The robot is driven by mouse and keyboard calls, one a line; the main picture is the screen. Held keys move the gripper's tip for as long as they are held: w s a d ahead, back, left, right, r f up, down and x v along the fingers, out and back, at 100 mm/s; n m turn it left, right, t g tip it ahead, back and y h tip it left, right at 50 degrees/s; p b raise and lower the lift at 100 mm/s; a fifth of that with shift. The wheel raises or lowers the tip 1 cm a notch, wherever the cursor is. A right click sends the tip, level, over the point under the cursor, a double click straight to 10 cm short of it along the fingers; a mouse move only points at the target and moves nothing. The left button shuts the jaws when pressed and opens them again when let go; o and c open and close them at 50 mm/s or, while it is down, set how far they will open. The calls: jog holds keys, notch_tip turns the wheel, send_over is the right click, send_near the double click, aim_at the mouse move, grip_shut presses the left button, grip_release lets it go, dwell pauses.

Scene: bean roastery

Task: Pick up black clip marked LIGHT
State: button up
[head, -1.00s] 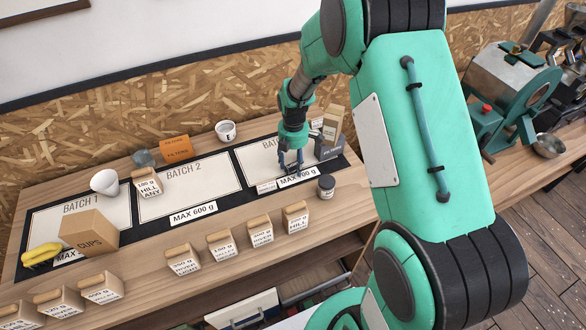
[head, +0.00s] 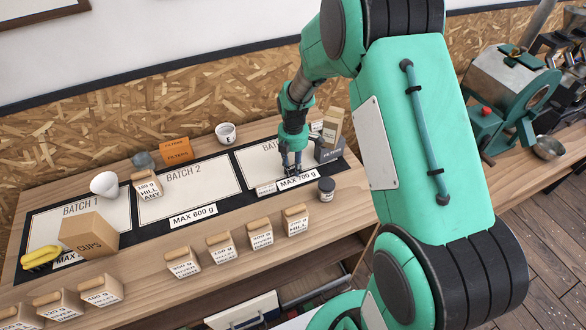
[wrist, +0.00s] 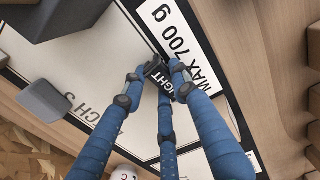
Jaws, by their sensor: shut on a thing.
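The black clip marked LIGHT (wrist: 157,73) shows in the wrist view between my blue fingers, its white lettering partly covered by them. My gripper (head: 291,171) is low over the front edge of the batch 3 panel, and it shows in the wrist view (wrist: 160,85) shut on the clip. The clip is close beside the MAX 700 g label (wrist: 182,48). In the head view the fingers hide most of the clip, and I cannot tell whether it touches the board.
A grey box (head: 328,152) and a tall brown bag (head: 333,124) stand behind right. The batch 2 panel (head: 205,185) is mostly clear.

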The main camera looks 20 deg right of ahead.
aim_at(293, 165)
notch_tip(293, 165, up, 10)
jog(key=p, duration=0.2)
dwell(0.5)
dwell(0.5)
